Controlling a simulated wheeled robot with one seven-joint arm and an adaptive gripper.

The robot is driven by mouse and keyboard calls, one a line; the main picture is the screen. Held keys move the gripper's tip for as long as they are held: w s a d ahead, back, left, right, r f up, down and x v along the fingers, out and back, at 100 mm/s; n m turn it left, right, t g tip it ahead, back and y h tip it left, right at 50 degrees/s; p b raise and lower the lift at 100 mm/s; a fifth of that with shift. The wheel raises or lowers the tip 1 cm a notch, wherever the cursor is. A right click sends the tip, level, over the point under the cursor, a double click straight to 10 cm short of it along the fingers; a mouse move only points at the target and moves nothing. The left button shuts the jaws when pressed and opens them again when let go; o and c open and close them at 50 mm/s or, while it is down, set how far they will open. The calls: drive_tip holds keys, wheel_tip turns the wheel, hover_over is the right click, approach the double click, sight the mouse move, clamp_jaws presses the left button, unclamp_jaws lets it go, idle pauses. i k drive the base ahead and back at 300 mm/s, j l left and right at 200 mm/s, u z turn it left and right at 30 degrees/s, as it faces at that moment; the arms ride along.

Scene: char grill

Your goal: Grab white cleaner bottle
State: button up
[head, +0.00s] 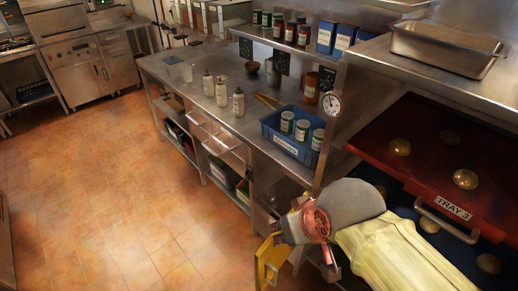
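My gripper (268,262) shows at the lower right, at the end of my pale-sleeved arm. It is in front of the counter's near end, well apart from the bottles. Its fingers are not clear, and I see nothing held in it.
A blue bin (270,130) with several green-and-white cans sits on the counter's near end. A shelf (290,45) with cans overhangs the counter. Red tray 3 (450,190) is at the right. The tiled floor (110,190) at left is clear.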

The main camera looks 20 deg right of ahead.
sight(238, 96)
drive_tip(key=j+z, duration=0.2)
drive_tip(key=j, duration=0.7)
drive_tip(key=i+j+z, duration=0.25)
drive_tip(key=i+j, duration=0.15)
drive_tip(key=j, duration=0.25)
drive_tip(key=i+j+z, duration=0.15)
drive_tip(key=j, duration=0.2)
drive_tip(key=i+j+z, duration=0.1)
drive_tip(key=j, duration=0.3)
drive_tip(key=i+j+z, duration=0.15)
drive_tip(key=i+j, duration=0.15)
drive_tip(key=i+j+z, duration=0.3)
drive_tip(key=i+j, duration=0.45)
drive_tip(key=i, duration=0.15)
